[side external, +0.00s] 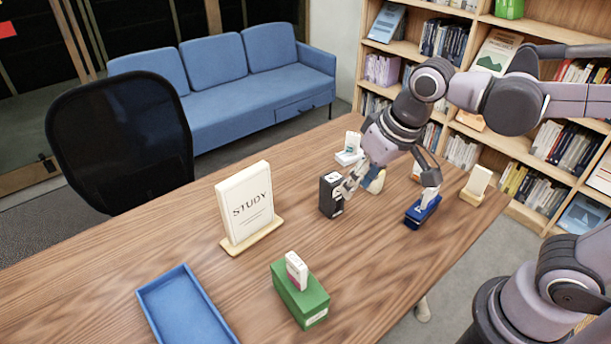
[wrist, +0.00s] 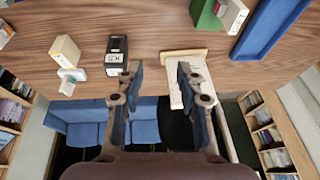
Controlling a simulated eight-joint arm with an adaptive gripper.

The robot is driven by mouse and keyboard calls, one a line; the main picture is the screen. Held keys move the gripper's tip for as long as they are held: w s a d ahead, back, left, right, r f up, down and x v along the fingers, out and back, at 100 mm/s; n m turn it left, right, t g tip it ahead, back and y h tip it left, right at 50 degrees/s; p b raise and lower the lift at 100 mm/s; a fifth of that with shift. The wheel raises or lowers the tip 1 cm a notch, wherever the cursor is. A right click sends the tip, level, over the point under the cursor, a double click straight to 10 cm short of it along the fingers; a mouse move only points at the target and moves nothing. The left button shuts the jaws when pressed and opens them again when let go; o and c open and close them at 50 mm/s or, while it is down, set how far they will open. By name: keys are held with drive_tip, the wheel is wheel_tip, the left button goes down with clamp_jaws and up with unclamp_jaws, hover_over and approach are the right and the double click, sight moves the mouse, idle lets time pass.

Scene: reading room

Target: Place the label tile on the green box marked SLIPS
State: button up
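The green box (side external: 312,302) stands near the front of the table, with a small mark on its front end too small to read. A white tile with a pink part (side external: 296,269) stands on top of it, somewhat tilted. The green box (wrist: 206,14) and the tile (wrist: 234,15) also show at the top of the wrist view, partly cut off. My gripper (side external: 388,190) is over the far part of the table, well away from the green box.
The STUDY sign (side external: 246,205) stands mid-table. A blue tray (side external: 150,303) lies at the front left. Bare wood separates them.

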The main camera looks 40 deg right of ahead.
drive_tip(key=s+d+f+t+h, duration=0.1)
drive_tip(key=s+d+f+t, duration=0.1)
drive_tip(key=d, duration=0.6)
drive_tip(key=shift+s+d+t, duration=0.2)
drive_tip(key=shift+s+t, duration=0.25)
drive_tip(key=shift+t, duration=0.15)
